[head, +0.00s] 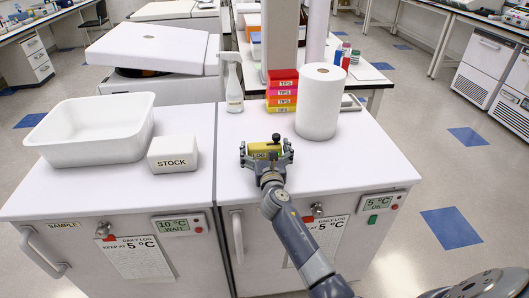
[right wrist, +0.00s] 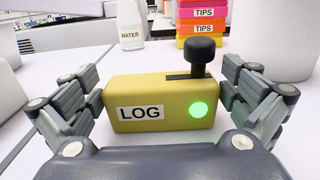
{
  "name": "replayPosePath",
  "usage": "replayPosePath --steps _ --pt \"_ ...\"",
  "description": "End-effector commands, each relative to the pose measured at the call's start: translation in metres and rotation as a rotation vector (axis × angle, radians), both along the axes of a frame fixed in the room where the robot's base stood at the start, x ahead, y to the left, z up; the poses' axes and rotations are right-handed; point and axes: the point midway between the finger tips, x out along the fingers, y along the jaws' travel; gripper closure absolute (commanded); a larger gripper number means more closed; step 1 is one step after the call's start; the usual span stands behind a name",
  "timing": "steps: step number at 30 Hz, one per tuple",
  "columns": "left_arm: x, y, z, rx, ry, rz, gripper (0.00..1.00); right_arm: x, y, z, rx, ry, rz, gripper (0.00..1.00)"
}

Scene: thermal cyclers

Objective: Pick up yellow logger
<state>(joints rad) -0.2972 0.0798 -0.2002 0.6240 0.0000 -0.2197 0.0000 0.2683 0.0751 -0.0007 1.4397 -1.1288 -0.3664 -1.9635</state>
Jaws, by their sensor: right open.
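The yellow logger (head: 264,150) lies on the white top of the right-hand cabinet. In the right wrist view the logger (right wrist: 160,100) shows a LOG label, a lit green light and a black knob on top. My right gripper (head: 267,157) is open, with one finger on each side of the logger. The fingers in the right wrist view (right wrist: 162,105) stand close to the logger's two ends; I cannot tell whether they touch it. My left gripper is not in view.
A paper roll (head: 320,103) stands behind and right of the logger. Stacked TIPS boxes (head: 282,90) and a spray bottle (head: 233,85) stand behind it. A STOCK box (head: 172,154) and a white tub (head: 70,152) are on the left cabinet. The top's front right is clear.

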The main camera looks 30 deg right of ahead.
Motion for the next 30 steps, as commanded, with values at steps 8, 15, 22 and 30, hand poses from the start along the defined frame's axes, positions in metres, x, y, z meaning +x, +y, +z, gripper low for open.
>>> replayPosePath --steps 8,15,22,30 --pt "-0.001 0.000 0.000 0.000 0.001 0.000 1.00 0.000 0.000 0.000 0.000 0.000 0.000 0.36" --pt "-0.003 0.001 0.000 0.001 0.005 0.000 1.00 0.000 0.000 0.001 0.000 -0.001 0.000 0.36" --pt "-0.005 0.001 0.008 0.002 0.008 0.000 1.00 0.000 0.000 0.015 -0.002 -0.002 0.000 0.36" --pt "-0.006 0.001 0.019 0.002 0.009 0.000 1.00 -0.016 0.008 0.037 -0.002 0.002 0.002 0.36"
